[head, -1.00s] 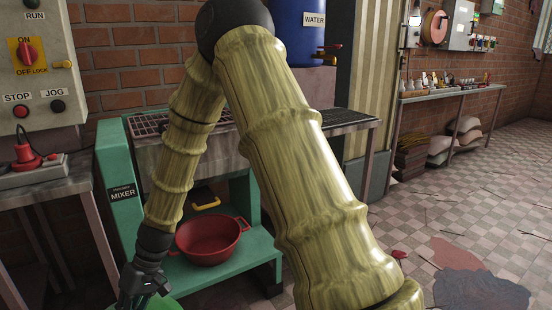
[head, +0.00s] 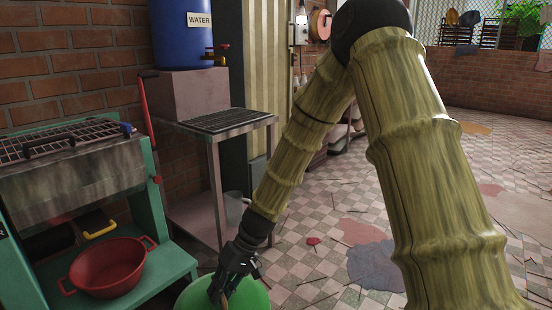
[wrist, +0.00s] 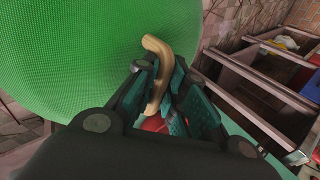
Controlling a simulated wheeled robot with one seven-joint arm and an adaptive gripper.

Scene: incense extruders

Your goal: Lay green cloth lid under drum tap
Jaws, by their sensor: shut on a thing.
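The green cloth lid (head: 252,294) is a round, mesh-covered disc with a curved wooden handle, low at the bottom edge in the head view. My gripper (head: 226,291) is shut on that handle. In the wrist view the lid (wrist: 90,50) fills the upper left and the handle (wrist: 157,65) stands between my fingers (wrist: 160,92). The blue drum (head: 187,25), labelled WATER, stands on a plinth at the back. The lid is lower than the grate and in front of the stand.
The green mixer frame (head: 150,275) stands at left, with a red basin (head: 107,268) on its lower shelf. A pale bucket (head: 235,207) sits under the stand. Stains and thin sticks lie on the tiled floor (head: 310,255); the floor to the right is mostly open.

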